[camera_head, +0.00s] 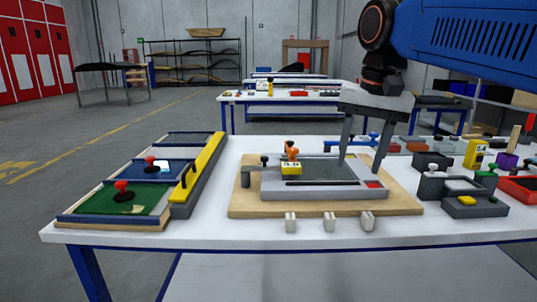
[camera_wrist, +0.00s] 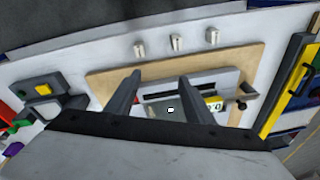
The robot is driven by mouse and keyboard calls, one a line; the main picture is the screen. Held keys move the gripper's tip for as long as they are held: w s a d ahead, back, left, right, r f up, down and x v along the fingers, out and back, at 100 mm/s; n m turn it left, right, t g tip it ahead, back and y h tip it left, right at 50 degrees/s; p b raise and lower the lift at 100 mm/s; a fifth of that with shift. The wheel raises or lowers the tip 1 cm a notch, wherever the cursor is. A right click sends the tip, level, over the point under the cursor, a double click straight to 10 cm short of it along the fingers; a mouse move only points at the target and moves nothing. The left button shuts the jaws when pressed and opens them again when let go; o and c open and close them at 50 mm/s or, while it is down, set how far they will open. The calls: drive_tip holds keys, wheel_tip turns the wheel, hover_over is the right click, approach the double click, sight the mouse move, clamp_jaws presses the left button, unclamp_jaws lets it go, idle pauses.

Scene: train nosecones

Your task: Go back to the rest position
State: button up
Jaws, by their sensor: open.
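My gripper (camera_head: 362,145) is open and empty. Its two dark fingers point down over the right part of a grey fixture (camera_head: 320,190) on a wooden board (camera_head: 240,207). In the wrist view my gripper (camera_wrist: 155,88) shows both fingers apart, with the fixture's dark plate between and beyond them. A yellow block (camera_head: 291,168) with an orange knob sits at the fixture's left part, apart from the fingers. My blue arm (camera_head: 470,40) comes in from the upper right.
On the white table (camera_head: 300,240), three small light blocks (camera_head: 328,224) stand in front of the board. Green and blue panels (camera_head: 120,200) and a yellow-topped rail (camera_head: 205,170) lie left. Grey fixtures (camera_head: 470,205) and a red tray (camera_head: 520,188) stand right. More tables stand behind.

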drive_tip(key=s+d+f+n+t, duration=0.1)
drive_tip(key=s+d+f, duration=0.2)
drive_tip(key=f, duration=0.6)
drive_tip(key=s+d+f+n+t, duration=0.1)
drive_tip(key=s+d+f, duration=0.2)
drive_tip(key=s+f, duration=0.4)
drive_tip(key=s+d+f+n, duration=0.1)
drive_tip(key=s+d+f, duration=0.2)
drive_tip(key=s+f, duration=0.3)
wheel_tip(320, 180, down, 6)
drive_tip(key=shift+d+r+n+t, duration=0.2)
drive_tip(key=shift+d+n+t, duration=0.1)
drive_tip(key=shift+d+t, duration=0.1)
